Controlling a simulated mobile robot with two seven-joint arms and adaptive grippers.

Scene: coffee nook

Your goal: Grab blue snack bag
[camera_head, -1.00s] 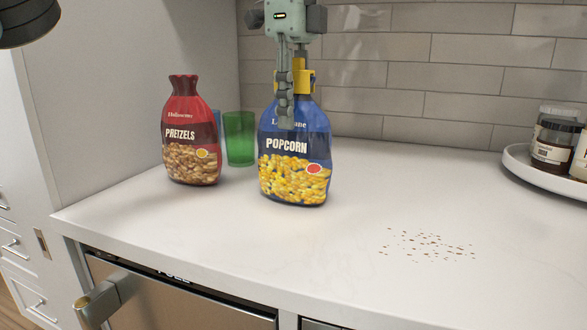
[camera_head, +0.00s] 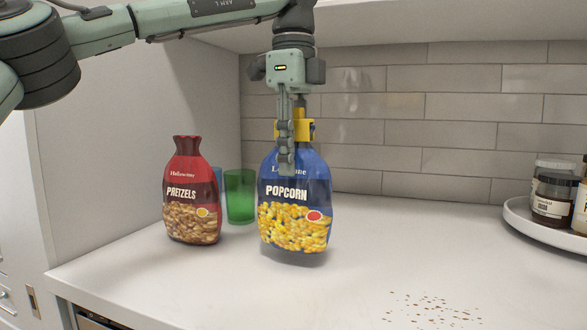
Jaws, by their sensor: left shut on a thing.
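The blue popcorn bag (camera_head: 295,215) is upright over the white counter, right of the red pretzels bag (camera_head: 192,205). My left gripper (camera_head: 292,150) comes down from above and is shut on the top of the blue bag, with a grey finger across its front. A dark shadow shows under the bag's base, and it looks slightly raised off the counter. My right gripper is not in view.
A green cup (camera_head: 239,196) stands close behind, between the two bags; a blue cup (camera_head: 217,178) is mostly hidden. A round tray (camera_head: 545,233) with jars is at the right. Brown crumbs (camera_head: 432,310) lie at the front. The counter's middle right is clear.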

